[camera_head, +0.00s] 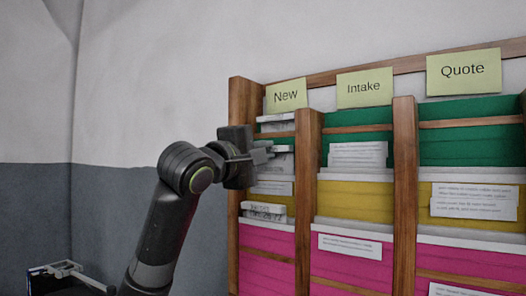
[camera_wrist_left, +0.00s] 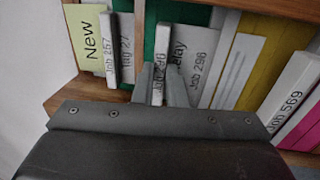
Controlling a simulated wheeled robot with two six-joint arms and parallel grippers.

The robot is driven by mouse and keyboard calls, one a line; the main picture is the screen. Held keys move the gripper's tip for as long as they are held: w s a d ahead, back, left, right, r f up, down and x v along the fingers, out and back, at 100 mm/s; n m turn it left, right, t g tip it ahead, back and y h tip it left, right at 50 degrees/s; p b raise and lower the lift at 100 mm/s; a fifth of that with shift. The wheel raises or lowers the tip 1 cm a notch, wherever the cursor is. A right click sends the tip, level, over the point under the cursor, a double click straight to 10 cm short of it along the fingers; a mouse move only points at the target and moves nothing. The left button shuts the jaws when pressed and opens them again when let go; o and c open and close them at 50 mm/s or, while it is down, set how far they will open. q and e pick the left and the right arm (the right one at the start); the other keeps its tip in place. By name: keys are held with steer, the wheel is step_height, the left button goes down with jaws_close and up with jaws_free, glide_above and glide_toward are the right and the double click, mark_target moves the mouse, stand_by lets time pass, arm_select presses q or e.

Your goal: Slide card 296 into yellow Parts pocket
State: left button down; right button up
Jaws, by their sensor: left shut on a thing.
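Card 296 (camera_wrist_left: 197,62) is a white card with "Relay" and "Job 296" on its face and a thicker top edge. My left gripper (camera_head: 268,154) is shut on that top edge in front of the New column; its fingers show in the left wrist view (camera_wrist_left: 160,86). In the head view the card (camera_head: 284,163) is partly hidden by the gripper. It is upright by the green pocket, above the yellow pocket (camera_head: 268,201); I cannot tell how deep it sits. The yellow pocket also shows in the wrist view (camera_wrist_left: 262,62). No Parts label is readable. My right gripper is not in view.
A Job 257 card (camera_wrist_left: 109,50) stands higher up in the New column. Another white-topped card (camera_head: 264,210) stands below the yellow pocket, by the pink one (camera_head: 266,242). Wooden dividers (camera_head: 306,200) separate this column from Intake and Quote. Bare wall lies left.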

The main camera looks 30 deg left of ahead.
arm_select(q)
steer(key=shift+r+p, duration=1.45)
steer(key=shift+r, duration=0.1)
steer(key=d+r+b+v, duration=0.1)
steer(key=b+v, duration=0.4)
steer(key=v, duration=0.6)
steer(key=shift+s+a+r, duration=0.45)
steer(key=shift+s+r, duration=0.05)
steer(key=shift+r, duration=0.25)
